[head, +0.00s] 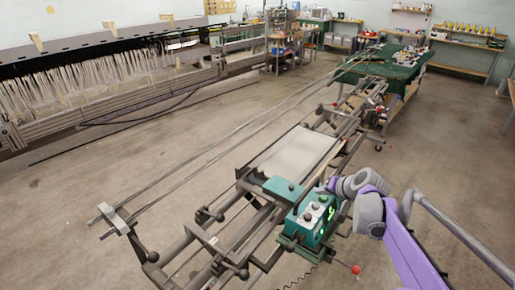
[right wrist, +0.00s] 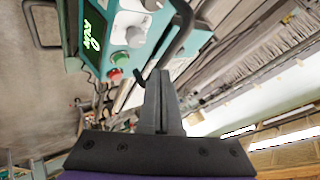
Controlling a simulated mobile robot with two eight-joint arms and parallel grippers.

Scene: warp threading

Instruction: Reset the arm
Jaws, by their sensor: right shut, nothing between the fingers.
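The teal control box (head: 301,238) stands on the metal frame at the front centre. The right wrist view shows its panel (right wrist: 150,50) close up, with a lit green display, a red button (right wrist: 115,75), a green button and grey knobs. A dark bent lever (right wrist: 181,35) crosses in front of the panel, by my fingertips; I cannot tell whether they touch. My right gripper (right wrist: 158,92) is shut and empty. In the head view my purple right arm reaches in from the lower right, its grey wrist beside the box; the fingers are hardly visible there. My left gripper is not in view.
The long metal warp-threading frame (head: 215,240) runs diagonally, with a pale flat plate (head: 296,152) behind the box. A loom with hanging white threads (head: 80,85) is at the left. A green-covered table (head: 385,70) stands behind. The floor on the right is clear.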

